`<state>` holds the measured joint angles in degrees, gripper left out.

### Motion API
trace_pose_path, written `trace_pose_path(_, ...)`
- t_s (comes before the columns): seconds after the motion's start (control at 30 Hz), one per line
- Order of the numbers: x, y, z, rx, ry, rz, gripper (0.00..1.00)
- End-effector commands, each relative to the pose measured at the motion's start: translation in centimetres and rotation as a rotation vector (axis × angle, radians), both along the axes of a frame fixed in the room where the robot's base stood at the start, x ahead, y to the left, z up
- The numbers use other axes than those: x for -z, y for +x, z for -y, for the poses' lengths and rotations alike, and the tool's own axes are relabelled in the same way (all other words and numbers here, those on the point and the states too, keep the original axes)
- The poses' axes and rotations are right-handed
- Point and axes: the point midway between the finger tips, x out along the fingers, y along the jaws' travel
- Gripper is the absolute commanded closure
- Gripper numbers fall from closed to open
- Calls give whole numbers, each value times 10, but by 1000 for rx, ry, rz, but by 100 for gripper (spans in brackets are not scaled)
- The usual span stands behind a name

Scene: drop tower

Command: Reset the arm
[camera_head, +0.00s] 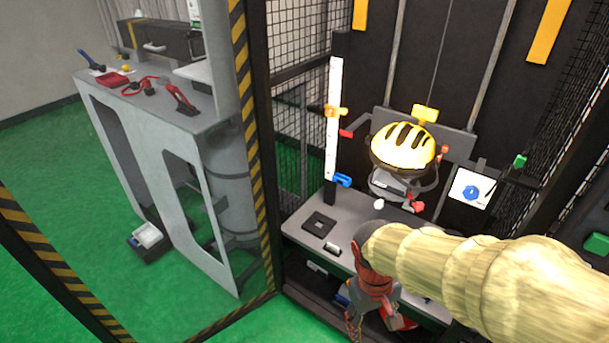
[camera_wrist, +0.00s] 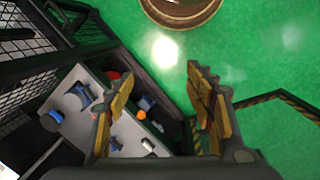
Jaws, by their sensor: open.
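My arm (camera_head: 480,265) reaches in from the right edge of the head view, in front of the drop tower's table. My gripper hangs from its end, low in that view and partly dark against the space below the table. In the wrist view my gripper (camera_wrist: 160,78) shows two yellow-padded fingers spread apart, with nothing between them but green floor and part of a grey shelf behind. The yellow helmet (camera_head: 403,147) sits on its mount inside the tower, behind and above my arm.
The grey table (camera_head: 300,235) holds a dark square plate (camera_head: 319,224). A grey shelf (camera_wrist: 95,82) with several small parts lies left in the wrist view. A striped post (camera_head: 255,150) stands left of the tower. A workbench (camera_head: 130,98) is farther left. Green floor is open there.

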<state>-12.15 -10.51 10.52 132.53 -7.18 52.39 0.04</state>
Motion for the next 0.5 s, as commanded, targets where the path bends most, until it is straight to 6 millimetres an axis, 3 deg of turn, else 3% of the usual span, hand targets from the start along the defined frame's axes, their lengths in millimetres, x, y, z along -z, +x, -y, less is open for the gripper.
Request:
trace_pose_path(0.03,-20,-5,1,31,32,51,46)
trace_pose_path(0.27,-86,-27,6,154,141,251,46)
trace_pose_path(0.5,-155,-40,26,219,176,473,46)
